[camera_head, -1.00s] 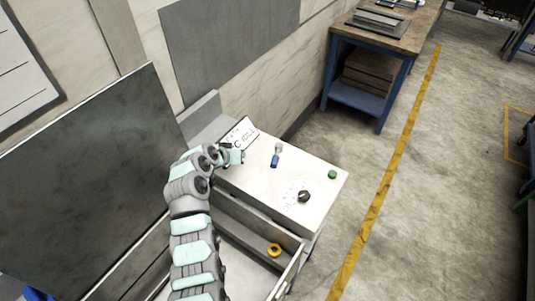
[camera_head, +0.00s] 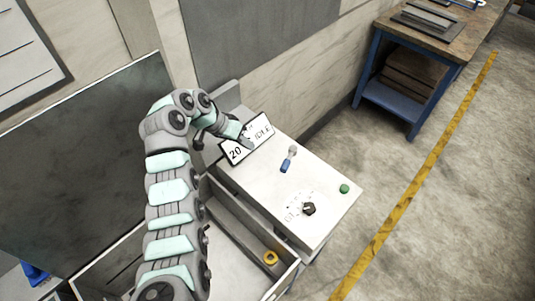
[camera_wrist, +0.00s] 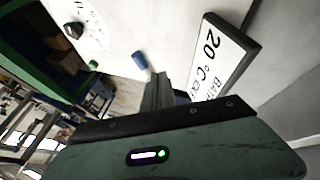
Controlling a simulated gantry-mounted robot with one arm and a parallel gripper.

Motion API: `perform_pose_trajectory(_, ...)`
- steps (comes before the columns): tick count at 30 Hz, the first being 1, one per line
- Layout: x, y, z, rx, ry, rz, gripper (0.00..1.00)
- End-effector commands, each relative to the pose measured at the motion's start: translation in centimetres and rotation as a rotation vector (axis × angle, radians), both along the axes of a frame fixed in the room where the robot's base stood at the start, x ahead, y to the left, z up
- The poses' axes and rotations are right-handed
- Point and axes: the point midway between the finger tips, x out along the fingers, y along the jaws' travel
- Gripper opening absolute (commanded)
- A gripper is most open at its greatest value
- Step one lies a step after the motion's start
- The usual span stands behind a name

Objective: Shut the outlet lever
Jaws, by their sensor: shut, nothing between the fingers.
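The outlet lever appears to be the small lever with a blue grip (camera_head: 286,166) and a pale upper part, on the white top panel of the machine. Its blue end (camera_wrist: 140,61) also shows in the wrist view, just beyond and left of my fingers. My gripper (camera_head: 247,144) is shut and empty, in front of the display plate and left of the lever, with a gap between them in the head view. In the wrist view my shut fingers (camera_wrist: 160,90) hide part of the panel and perhaps part of the lever.
The tilted display (camera_head: 238,152) reads "20" and "IDLE". A black dial (camera_head: 309,208) and a green button (camera_head: 344,188) stand on the panel toward the front right. An open bath with a yellow ring (camera_head: 270,258) lies below. A blue-framed workbench (camera_head: 412,75) stands behind.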

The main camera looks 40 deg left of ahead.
Motion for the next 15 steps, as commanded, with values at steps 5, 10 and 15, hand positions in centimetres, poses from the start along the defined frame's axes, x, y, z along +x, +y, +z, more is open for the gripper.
perform_pose_trajectory(5,1.2,-0.8,-2.0,-0.002,0.000,-0.001,0.00)
perform_pose_trajectory(10,2.8,-1.7,-4.7,-0.004,0.002,-0.002,0.00)
perform_pose_trajectory(15,3.8,-2.2,-6.4,-0.001,0.001,-0.002,0.00)
